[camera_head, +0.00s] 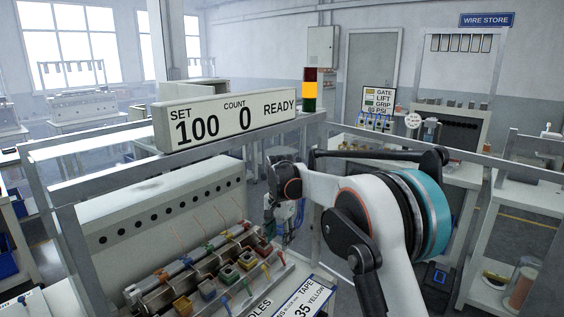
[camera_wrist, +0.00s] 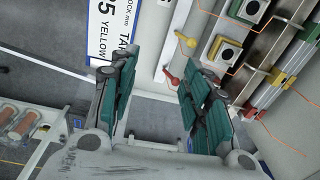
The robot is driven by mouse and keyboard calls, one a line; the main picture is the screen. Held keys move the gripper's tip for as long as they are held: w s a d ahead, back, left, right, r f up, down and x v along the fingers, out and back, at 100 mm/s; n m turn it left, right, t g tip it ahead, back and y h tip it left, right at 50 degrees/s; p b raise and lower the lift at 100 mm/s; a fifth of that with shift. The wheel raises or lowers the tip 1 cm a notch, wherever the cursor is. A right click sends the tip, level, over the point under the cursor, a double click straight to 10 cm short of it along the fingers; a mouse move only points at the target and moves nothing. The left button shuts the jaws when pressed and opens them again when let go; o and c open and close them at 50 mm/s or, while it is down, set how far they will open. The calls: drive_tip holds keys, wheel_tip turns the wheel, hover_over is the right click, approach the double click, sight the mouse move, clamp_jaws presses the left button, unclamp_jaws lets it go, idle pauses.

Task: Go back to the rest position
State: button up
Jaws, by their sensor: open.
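My gripper (camera_wrist: 158,85) is open and empty in the wrist view, its two green-padded fingers wide apart with grey floor and the machine's edge seen between and beyond them. In the head view my arm reaches in from the lower right, and the gripper hangs mostly hidden behind it, right of the connector machine (camera_head: 160,210). The connector row (camera_head: 225,270) with coloured blocks and levers lies on the machine's front to the left of my gripper. In the wrist view a red lever (camera_wrist: 170,76) and a yellow lever (camera_wrist: 186,40) show near the fingers, apart from them as far as I can tell.
A grey metal frame (camera_head: 110,178) surrounds the machine. A display (camera_head: 225,118) reading SET 100, COUNT 0, READY sits on it, beside a signal tower (camera_head: 310,90). A tape label (camera_head: 303,298) is at the front edge. Benches stand behind and at right.

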drive_tip(key=s+d+r+n+t, duration=0.2)
drive_tip(key=s+d+r, duration=0.55)
drive_tip(key=s, duration=0.25)
drive_tip(key=s+d+r+n+t, duration=0.1)
drive_tip(key=s+d+r, duration=0.5)
drive_tip(key=s+r, duration=0.25)
drive_tip(key=s+d+f+n+t, duration=0.1)
drive_tip(key=s+d+f, duration=0.1)
drive_tip(key=s, duration=0.6)
drive_tip(key=s+d+f+n+t, duration=0.1)
drive_tip(key=s+d+f, duration=0.1)
drive_tip(key=s, duration=0.6)
drive_tip(key=s+d+f+n+t, duration=0.1)
drive_tip(key=s+d+f+n, duration=0.1)
drive_tip(key=s, duration=0.5)
drive_tip(key=shift+s+d+f+t, duration=0.3)
drive_tip(key=shift+s+d+f, duration=0.1)
drive_tip(key=shift+d, duration=0.3)
drive_tip(key=shift+c, duration=1.1)
drive_tip(key=shift+d, duration=0.15)
drive_tip(key=shift+c, duration=0.2)
